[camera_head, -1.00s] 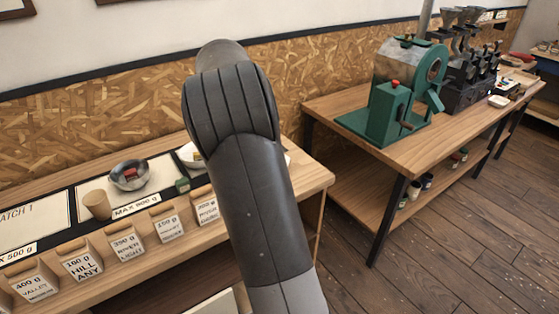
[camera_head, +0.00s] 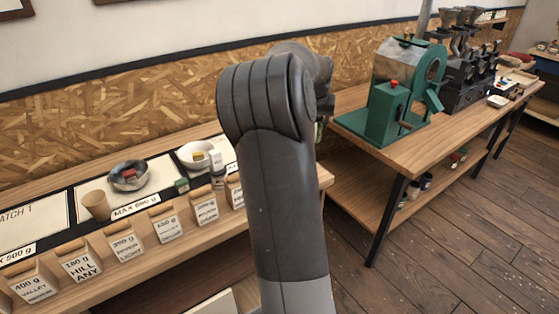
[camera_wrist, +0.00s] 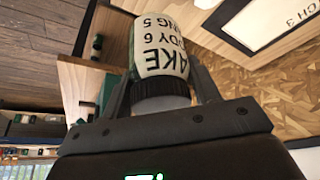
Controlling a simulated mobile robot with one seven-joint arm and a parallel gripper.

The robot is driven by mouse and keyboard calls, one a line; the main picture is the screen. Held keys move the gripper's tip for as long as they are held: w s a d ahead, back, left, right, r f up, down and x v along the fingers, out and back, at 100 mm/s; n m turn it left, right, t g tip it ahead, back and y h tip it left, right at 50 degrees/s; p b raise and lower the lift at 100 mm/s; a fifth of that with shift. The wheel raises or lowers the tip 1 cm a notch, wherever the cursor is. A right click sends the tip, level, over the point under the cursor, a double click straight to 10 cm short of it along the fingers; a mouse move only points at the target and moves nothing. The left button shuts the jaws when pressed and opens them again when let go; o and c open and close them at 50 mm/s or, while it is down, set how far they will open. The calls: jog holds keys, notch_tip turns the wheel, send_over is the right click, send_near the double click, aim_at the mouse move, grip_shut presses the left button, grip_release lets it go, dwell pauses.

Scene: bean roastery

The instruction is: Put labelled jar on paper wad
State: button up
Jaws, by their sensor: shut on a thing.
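My gripper (camera_wrist: 160,74) is shut on the labelled jar (camera_wrist: 158,45), seen close up in the wrist view. The jar has a pale label with dark lettering, a dark green part at its left side and a black ribbed end towards my gripper. Its lettering appears upside down in that view. In the head view my arm hides the gripper and the held jar. I cannot make out a paper wad for sure in either view.
The near bench bears a metal bowl (camera_head: 129,176), a white bowl (camera_head: 196,155), a small pale bottle (camera_head: 217,166), a tan cup (camera_head: 96,205) and several labelled bags (camera_head: 125,245). A green roaster (camera_head: 395,100) stands on the right bench (camera_head: 440,130).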

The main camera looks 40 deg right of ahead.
jog(key=shift+w+a+f, duration=0.15)
jog(key=shift+w+f, duration=0.05)
jog(key=shift+f, duration=0.25)
jog(key=shift+w+a+f, duration=0.95)
jog(key=shift+w+f, duration=0.7)
jog(key=shift+f, duration=0.15)
jog(key=shift+w+a+f, duration=0.95)
jog(key=shift+w+f, duration=0.65)
jog(key=shift+f, duration=0.2)
jog(key=shift+w+a+f, duration=0.95)
jog(key=shift+w+f, duration=0.7)
jog(key=shift+f, duration=0.15)
jog(key=o, duration=1.1)
jog(key=shift+f, duration=0.15)
